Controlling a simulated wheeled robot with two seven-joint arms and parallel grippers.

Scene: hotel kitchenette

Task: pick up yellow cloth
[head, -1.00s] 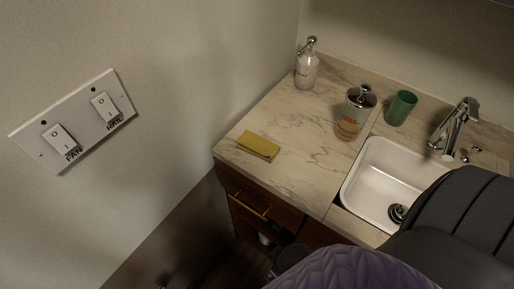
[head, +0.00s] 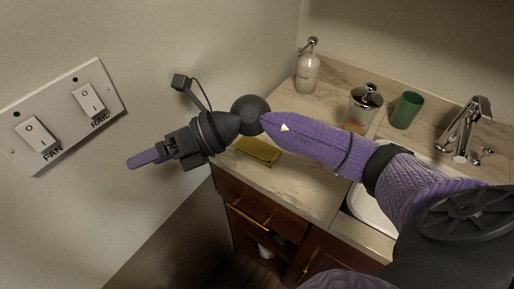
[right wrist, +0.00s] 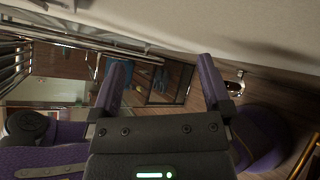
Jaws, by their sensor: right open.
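The yellow cloth (head: 258,151) lies folded flat near the front left corner of the marble countertop (head: 300,190). My right arm reaches in from the right across the counter and covers part of the view just above the cloth. My right gripper (head: 143,159) is beyond the counter's left edge, close to the wall and pointing left, apart from the cloth. In the right wrist view its two purple fingers (right wrist: 160,85) are spread with nothing between them. The cloth does not show in the right wrist view. My left gripper is not in view.
A soap bottle (head: 307,70), a lidded glass jar (head: 361,108) and a green cup (head: 406,110) stand at the back of the counter. The sink (head: 370,207) and faucet (head: 464,130) are at the right, partly behind my arm. A wall switch plate (head: 62,118) is at the left.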

